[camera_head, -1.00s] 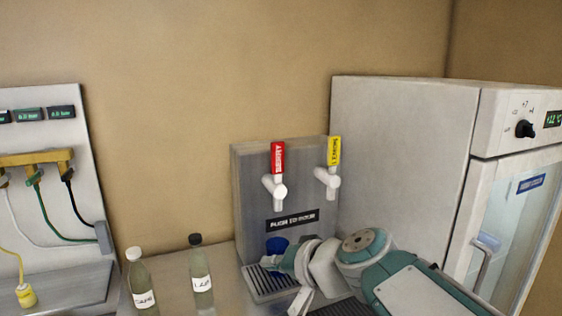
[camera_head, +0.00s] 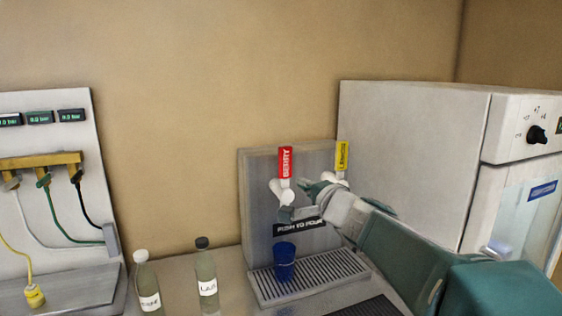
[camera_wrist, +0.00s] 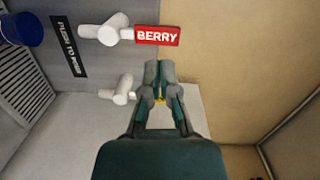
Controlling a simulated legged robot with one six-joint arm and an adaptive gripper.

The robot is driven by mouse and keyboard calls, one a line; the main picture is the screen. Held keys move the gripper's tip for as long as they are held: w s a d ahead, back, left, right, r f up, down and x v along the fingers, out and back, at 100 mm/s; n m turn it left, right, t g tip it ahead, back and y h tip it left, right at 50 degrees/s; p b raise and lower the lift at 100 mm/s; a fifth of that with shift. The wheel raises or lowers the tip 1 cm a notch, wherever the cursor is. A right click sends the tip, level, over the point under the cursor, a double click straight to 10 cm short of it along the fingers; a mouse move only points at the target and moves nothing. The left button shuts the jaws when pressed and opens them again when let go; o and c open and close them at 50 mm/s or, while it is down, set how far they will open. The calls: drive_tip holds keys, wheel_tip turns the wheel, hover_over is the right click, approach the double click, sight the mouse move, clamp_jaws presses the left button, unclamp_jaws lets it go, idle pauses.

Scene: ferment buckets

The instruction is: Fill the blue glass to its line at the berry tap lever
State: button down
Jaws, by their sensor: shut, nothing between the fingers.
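The blue glass (camera_head: 285,262) stands upright on the drip tray, below the red tap lever; its fill line and contents cannot be made out. Part of the glass shows at the upper left of the wrist view (camera_wrist: 22,28). The berry tap lever (camera_head: 285,162) is red and upright above a white spout; it reads BERRY in the wrist view (camera_wrist: 157,36). My gripper (camera_head: 306,187) is shut and empty, at tap height just right of the red lever. In the wrist view, its fingertips (camera_wrist: 160,70) are close to the red lever, with a gap in the picture.
A yellow-levered tap (camera_head: 342,158) is right of the berry tap, partly behind my gripper. The drip tray (camera_head: 325,272) has bare slats right of the glass. Two bottles (camera_head: 207,278) (camera_head: 147,285) stand left. A white cabinet (camera_head: 415,165) stands at the right.

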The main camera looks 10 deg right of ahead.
sight(286, 157)
drive_tip(key=w+d+m+h, duration=0.1)
drive_tip(key=w+d+m, duration=0.1)
drive_tip(key=shift+w+d+r+t+h, duration=0.2)
drive_tip(key=shift+d+t+h, duration=0.15)
drive_tip(key=shift+t+h, duration=0.05)
drive_tip(key=w+a, duration=0.1)
drive_tip(key=w, duration=0.7)
drive_tip(key=w+a, duration=0.1)
drive_tip(key=w, duration=0.4)
drive_tip(key=shift+a, duration=0.35)
drive_tip(key=shift+w, duration=0.4)
drive_tip(key=shift+w+a+r, duration=0.15)
drive_tip(key=shift+w+a, duration=0.1)
drive_tip(key=shift+w, duration=0.75)
drive_tip(key=shift+w+a+r, duration=0.1)
drive_tip(key=shift+w+a, duration=0.1)
drive_tip(key=shift+w, duration=0.8)
drive_tip(key=shift+f, duration=0.15)
idle(2.2)
